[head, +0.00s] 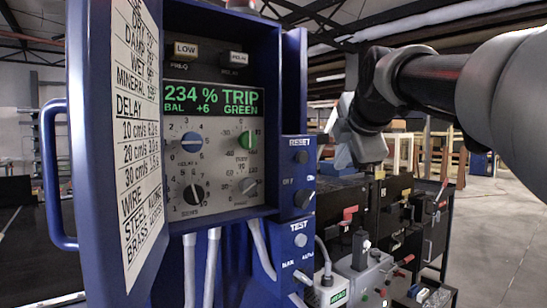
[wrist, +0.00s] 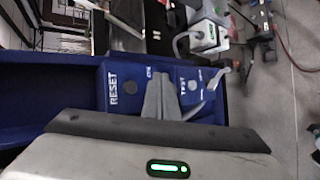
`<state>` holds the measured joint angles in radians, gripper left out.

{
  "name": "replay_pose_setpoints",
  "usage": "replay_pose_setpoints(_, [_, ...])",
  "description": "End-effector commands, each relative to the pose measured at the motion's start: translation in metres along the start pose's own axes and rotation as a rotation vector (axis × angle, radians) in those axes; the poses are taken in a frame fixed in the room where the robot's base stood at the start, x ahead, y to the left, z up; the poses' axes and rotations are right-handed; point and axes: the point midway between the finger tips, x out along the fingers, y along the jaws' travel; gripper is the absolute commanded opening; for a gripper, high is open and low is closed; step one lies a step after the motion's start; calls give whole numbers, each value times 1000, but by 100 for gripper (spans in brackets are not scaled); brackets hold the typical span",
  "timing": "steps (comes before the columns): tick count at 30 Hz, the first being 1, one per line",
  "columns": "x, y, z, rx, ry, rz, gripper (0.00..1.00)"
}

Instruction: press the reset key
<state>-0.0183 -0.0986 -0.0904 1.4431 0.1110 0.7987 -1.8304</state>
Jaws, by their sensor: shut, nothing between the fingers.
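The reset key (head: 302,157) is a dark round button under the RESET label on the narrow blue side panel in the head view. It also shows in the wrist view (wrist: 131,88), beside its label. My gripper (head: 341,158) is to the right of the key in the head view, with a gap in the picture between its fingers and the panel. In the wrist view my gripper (wrist: 160,82) is shut and empty; its grey fingertips overlap the panel between the reset key and the test key (wrist: 192,85). I cannot tell the exact distance to the panel.
Below the reset key are a rotary OFF switch (head: 304,198) and the test button (head: 300,240). The cabinet display (head: 212,98) reads "234 % TRIP". The cabinet door (head: 112,150) stands open at left. A grey box (head: 360,275) and black cart are at lower right.

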Motion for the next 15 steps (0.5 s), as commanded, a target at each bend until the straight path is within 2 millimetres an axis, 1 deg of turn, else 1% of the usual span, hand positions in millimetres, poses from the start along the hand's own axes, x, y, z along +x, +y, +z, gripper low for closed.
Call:
replay_pose_setpoints(9, [30,25,-23,-1,2,-1,0])
replay_pose_setpoints(15, [46,36,-34,0,1,0,0])
